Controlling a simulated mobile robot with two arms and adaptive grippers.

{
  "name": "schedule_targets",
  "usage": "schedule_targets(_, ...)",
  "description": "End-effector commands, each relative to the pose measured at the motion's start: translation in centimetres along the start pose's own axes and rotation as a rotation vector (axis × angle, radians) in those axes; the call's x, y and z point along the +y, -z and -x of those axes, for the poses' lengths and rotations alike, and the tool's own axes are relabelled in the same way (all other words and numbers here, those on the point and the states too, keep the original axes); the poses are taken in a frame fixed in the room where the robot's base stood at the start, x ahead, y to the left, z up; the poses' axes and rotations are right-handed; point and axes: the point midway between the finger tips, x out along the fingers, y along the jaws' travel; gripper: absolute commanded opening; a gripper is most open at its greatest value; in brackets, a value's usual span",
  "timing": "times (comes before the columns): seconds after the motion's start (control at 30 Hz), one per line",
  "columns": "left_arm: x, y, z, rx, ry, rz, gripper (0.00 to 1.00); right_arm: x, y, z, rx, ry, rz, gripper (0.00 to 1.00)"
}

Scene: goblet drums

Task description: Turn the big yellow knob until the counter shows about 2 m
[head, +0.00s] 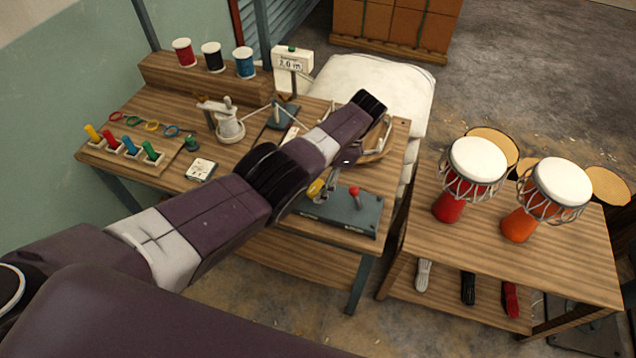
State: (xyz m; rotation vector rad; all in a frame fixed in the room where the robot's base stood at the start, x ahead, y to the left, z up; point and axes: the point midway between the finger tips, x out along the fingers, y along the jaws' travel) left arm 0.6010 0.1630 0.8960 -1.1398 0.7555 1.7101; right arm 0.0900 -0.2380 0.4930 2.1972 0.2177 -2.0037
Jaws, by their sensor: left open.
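The counter (290,64) is a white box on a post at the back of the workbench, and its display seems to read 2.0 m. The yellow knob (316,190) is partly visible at the left end of a grey-blue base (338,217) on the bench's front right. My left arm crosses the bench above it and hides part of this area. My left gripper (328,180) is small and mostly hidden by the arm, close to the knob; it is open. Whether it touches the knob is unclear. My right gripper is not in view.
A red-topped lever (355,192) stands on the same base, right of the knob. Spools (212,57) stand on a back shelf, and coloured pegs (131,146) at the left. A second table (470,255) to the right holds two drums (478,160).

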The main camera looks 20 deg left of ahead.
Motion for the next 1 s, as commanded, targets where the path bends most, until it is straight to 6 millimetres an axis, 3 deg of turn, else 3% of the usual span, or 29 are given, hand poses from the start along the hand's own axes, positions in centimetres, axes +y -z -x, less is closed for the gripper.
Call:
schedule_targets(0.3, -0.1, 0.1, 6.6, 0.004, 0.004, 0.000, 0.60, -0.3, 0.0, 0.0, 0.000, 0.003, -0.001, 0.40)
schedule_targets(0.5, 0.0, 0.1, 9.9, 0.003, 0.002, -0.001, 0.60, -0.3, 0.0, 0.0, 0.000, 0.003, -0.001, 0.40)
schedule_targets(0.7, 0.0, 0.1, 11.1, 0.001, 0.000, -0.001, 0.60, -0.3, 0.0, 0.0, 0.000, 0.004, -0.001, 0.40)
schedule_targets(1.0, 0.0, 0.1, 11.2, 0.001, 0.000, -0.001, 0.60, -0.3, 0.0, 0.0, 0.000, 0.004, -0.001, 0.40)
